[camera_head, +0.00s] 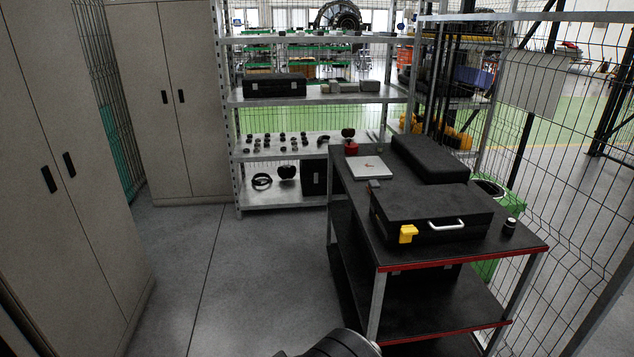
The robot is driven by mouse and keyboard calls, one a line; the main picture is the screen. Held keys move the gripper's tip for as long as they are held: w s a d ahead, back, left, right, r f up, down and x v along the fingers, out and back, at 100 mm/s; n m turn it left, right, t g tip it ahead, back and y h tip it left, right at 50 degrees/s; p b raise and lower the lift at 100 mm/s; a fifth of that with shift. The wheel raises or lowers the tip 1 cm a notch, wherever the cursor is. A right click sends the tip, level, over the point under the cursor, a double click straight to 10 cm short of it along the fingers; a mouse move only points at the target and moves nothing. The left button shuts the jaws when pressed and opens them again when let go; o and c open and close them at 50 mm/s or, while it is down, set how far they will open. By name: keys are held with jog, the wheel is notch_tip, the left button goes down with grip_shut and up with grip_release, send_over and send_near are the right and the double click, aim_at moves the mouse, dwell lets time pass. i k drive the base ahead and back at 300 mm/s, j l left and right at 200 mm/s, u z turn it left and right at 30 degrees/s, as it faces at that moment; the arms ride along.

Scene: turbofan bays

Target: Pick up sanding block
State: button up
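I cannot tell for sure which thing is the sanding block. A small grey block (374,184) lies on the cart top between a flat silver-white panel and the large black case. Light grey block-like items (350,87) also lie on the upper shelf of the rack at the back. A small yellow piece (408,233) sits at the front left corner of the black case. Only a dark rounded part of my arm shows at the bottom edge. My gripper's fingers are not in view.
The black cart (356,215) with red edges carries a black case (430,213), another dark case (428,158), a silver-white panel (369,167) and a small black cylinder (509,227). Cabinets (58,150) stand left, wire fence right. The grey floor (240,270) between is clear.

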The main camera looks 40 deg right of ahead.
aim_at(372, 184)
jog(key=i+j+z, duration=0.1)
jog(key=i, duration=0.3)
jog(key=i+j+z, duration=0.1)
jog(key=i, duration=0.3)
jog(key=i+j+z, duration=0.1)
jog(key=i, duration=0.25)
jog(key=i+l+z, duration=0.2)
jog(key=i+z, duration=0.75)
jog(key=i+j+z, duration=0.25)
jog(key=i+z, duration=0.25)
jog(key=i+l+z, duration=0.1)
jog(key=i, duration=0.25)
jog(key=i+l+z, duration=0.1)
jog(key=i, duration=0.25)
jog(key=l, duration=0.1)
